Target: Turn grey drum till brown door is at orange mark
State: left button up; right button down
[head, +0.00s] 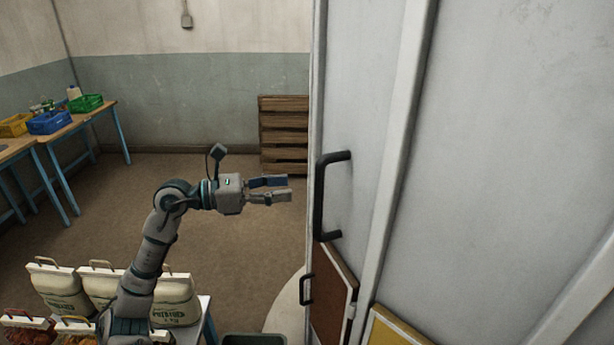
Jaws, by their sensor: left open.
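The grey drum (503,130) fills the right side of the head view, close to me. A dark vertical handle (321,195) stands out from its left part. The brown door (331,292) is low on the drum, below that handle, with a small dark handle of its own. A yellow panel (388,330) is to its right, cut off by the frame. My left gripper (289,189) is open and empty, pointing right, a little left of the dark handle and apart from it. I see no orange mark. My right gripper is not in view.
Potato sacks (173,300) stand on a table at lower left, near my left arm. A dark bin (254,340) is at the bottom edge. Workbenches with a blue crate (49,122) are at far left. A wooden slatted stack (284,134) stands by the back wall. Open floor lies between.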

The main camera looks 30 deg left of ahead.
aim_at(316, 183)
pick_arm(q)
jog(key=x, duration=0.1)
jog(key=p+x, duration=0.1)
jog(key=x, duration=0.1)
jog(key=p+x, duration=0.1)
jog(key=x, duration=0.1)
jog(key=shift+d+r, duration=0.2)
jog(key=shift+r, duration=0.1)
jog(key=x, duration=0.3)
jog(key=shift+w+f+p, duration=0.25)
jog(key=shift+p, duration=0.15)
jog(key=c, duration=0.7)
grip_shut()
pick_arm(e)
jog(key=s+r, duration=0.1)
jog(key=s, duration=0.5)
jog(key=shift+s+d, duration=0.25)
